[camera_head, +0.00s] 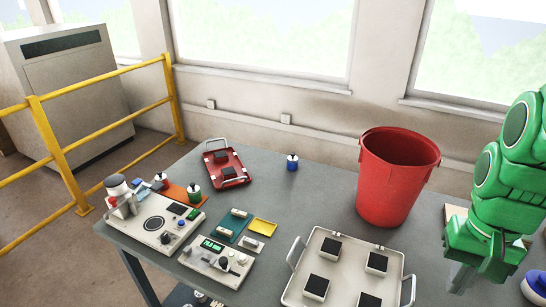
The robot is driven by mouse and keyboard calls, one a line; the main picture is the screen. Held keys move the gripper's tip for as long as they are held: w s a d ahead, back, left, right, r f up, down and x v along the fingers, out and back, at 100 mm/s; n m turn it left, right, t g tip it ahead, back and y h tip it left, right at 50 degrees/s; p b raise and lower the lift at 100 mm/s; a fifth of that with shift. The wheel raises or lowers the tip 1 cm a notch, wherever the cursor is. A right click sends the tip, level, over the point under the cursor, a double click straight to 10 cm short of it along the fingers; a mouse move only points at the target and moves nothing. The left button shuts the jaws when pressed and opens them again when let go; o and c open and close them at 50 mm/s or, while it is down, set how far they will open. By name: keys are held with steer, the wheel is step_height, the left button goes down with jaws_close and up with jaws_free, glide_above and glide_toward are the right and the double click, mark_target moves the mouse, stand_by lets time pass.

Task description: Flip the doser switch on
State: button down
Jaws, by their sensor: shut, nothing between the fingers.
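Two pale control boxes stand at the left end of the grey table. The far one (152,222) has a round dark plate, a small dark screen, knobs and an upright canister with a grey cap (117,188) at its left corner. The near one (217,262) has a lit green display and several knobs. I cannot tell which is the doser, and its switch is too small to make out. My gripper (463,277) is at the lower end of my green arm, at the right, shut and empty, far from both boxes.
A red bucket (394,185) and a pale tray with dark-topped tiles (290,290) stand between my gripper and the boxes. A yellow railing (55,146) runs beyond the left edge.

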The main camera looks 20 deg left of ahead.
steer(key=w+a+r+n+h, duration=0.1)
steer(key=w+a+r+n, duration=0.1)
steer(key=w+a, duration=0.45)
steer(key=w+a+r+n, duration=0.2)
steer(key=w+a, duration=0.1)
steer(key=w, duration=0.7)
steer(key=w+a+n+t, duration=0.1)
steer(key=w+a, duration=0.2)
steer(key=a, duration=0.4)
steer(key=w+a+f+n, duration=0.1)
steer(key=w+a+n, duration=0.15)
steer(key=a, duration=0.35)
steer(key=w+a+n+t, duration=0.1)
steer(key=w+a, duration=0.2)
steer(key=a, duration=0.4)
steer(key=n+y, duration=0.1)
steer(key=n, duration=0.8)
glide_above(195, 210)
steer(key=s, duration=0.3)
step_height(195, 210, down, 11)
steer(key=f, duration=0.4)
steer(key=w+f, duration=0.1)
steer(key=f, duration=0.4)
steer(key=w+f, duration=0.1)
steer(key=f, duration=0.3)
steer(key=shift+w+d+f, duration=0.1)
steer(key=shift+w+f, duration=0.15)
steer(key=shift+f, duration=0.15)
